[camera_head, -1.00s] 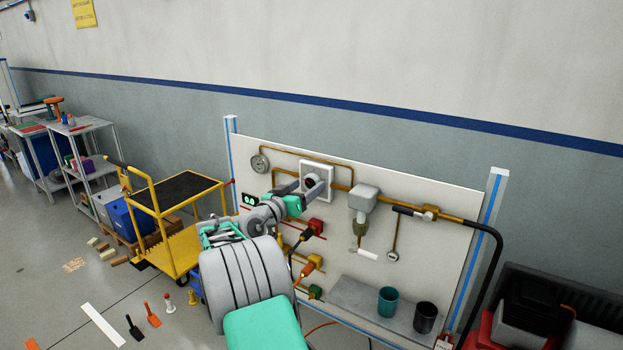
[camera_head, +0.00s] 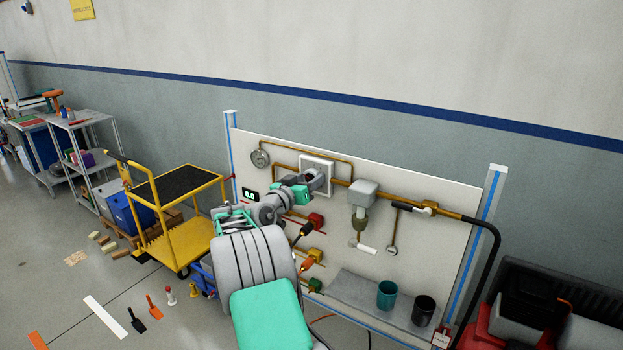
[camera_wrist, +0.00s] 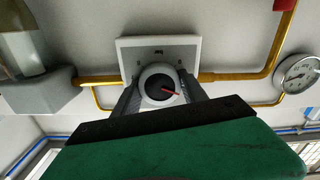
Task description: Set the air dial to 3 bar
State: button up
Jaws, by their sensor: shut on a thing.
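The air dial (camera_wrist: 162,87) is a round grey knob with a dark face and a red pointer, on a white square plate (camera_wrist: 157,47) on the panel. In the wrist view the plate and pointer appear with the pointer aimed to the right and slightly down. My gripper (camera_wrist: 160,92) is shut on the dial, one finger on each side. In the head view my gripper (camera_head: 317,183) reaches the plate (camera_head: 327,167) and mostly hides the dial. A digital readout (camera_head: 250,194) on the panel seems to show 0.0.
A round gauge (camera_head: 260,158) hangs left of the plate; it also shows in the wrist view (camera_wrist: 296,72). Brown pipes (camera_head: 290,150) run along the panel. A shelf with two cups (camera_head: 387,294) is below.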

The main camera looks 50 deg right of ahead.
jog(key=c, duration=0.4)
jog(key=shift+c, duration=0.3)
jog(key=shift+f+b, duration=0.15)
jog(key=shift+b, duration=0.45)
jog(key=m+b, duration=0.1)
jog(key=b, duration=0.1)
jog(key=shift+f+b, duration=0.25)
jog(key=shift+b, duration=0.1)
jog(key=m+b, duration=0.1)
jog(key=b, duration=0.3)
jog(key=shift+f, duration=0.15)
jog(key=m+b, duration=0.2)
jog(key=b, duration=0.3)
jog(key=m+b, duration=0.1)
jog(key=b, duration=0.1)
jog(key=shift+r+m+b, duration=0.2)
jog(key=shift+m+b, duration=0.1)
jog(key=shift+r+m+b, duration=0.2)
jog(key=shift+m+b, duration=0.3)
jog(key=shift+b, duration=0.25)
jog(key=shift+r, duration=0.15)
